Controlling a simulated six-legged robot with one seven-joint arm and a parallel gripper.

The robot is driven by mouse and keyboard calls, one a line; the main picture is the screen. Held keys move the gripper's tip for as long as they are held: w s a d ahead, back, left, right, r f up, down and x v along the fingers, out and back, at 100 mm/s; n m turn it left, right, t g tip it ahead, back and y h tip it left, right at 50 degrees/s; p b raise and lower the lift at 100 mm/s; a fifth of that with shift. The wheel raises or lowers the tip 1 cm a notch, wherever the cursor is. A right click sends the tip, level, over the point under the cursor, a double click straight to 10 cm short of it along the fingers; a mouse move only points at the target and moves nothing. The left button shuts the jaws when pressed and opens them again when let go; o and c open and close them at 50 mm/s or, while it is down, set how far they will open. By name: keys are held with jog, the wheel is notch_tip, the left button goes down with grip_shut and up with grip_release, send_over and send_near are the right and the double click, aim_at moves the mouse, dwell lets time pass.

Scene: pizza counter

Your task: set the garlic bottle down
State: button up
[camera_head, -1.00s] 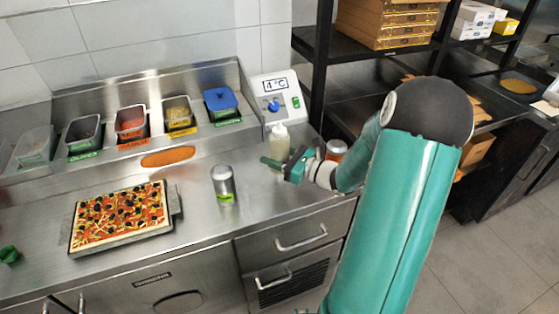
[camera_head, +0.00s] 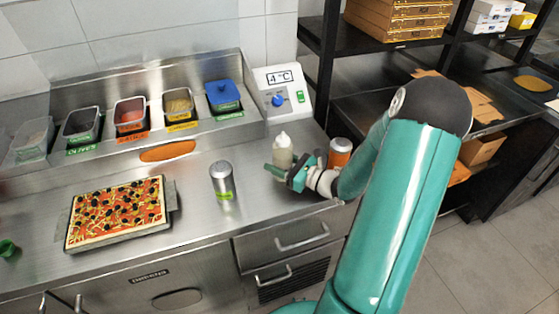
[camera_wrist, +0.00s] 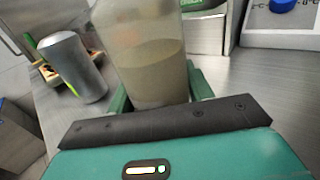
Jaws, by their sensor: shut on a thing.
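The garlic bottle (camera_head: 283,152) is a pale, cloudy squeeze bottle with a white pointed tip. It stands upright at the right end of the steel counter, below the temperature display. My gripper (camera_head: 285,172) is shut around its lower part. In the wrist view the bottle (camera_wrist: 152,55) fills the upper middle, between the green fingers, with greyish contents inside. Its base is partly hidden by my gripper, so I cannot tell whether it touches the counter.
A silver shaker with a green label (camera_head: 222,181) stands left of my gripper. An orange-labelled shaker (camera_head: 340,152) stands close on the right. A pizza on a tray (camera_head: 117,213) lies further left. Topping bins line the back, beside the temperature display box (camera_head: 282,93).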

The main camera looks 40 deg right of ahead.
jog(key=shift+s+r, duration=0.1)
jog(key=shift+s, duration=0.1)
jog(key=shift+w+f, duration=0.15)
jog(key=shift+f, duration=0.05)
jog(key=o, duration=1)
jog(key=shift+d+r, duration=0.1)
jog(key=shift+r, duration=0.05)
jog(key=v, duration=1.2)
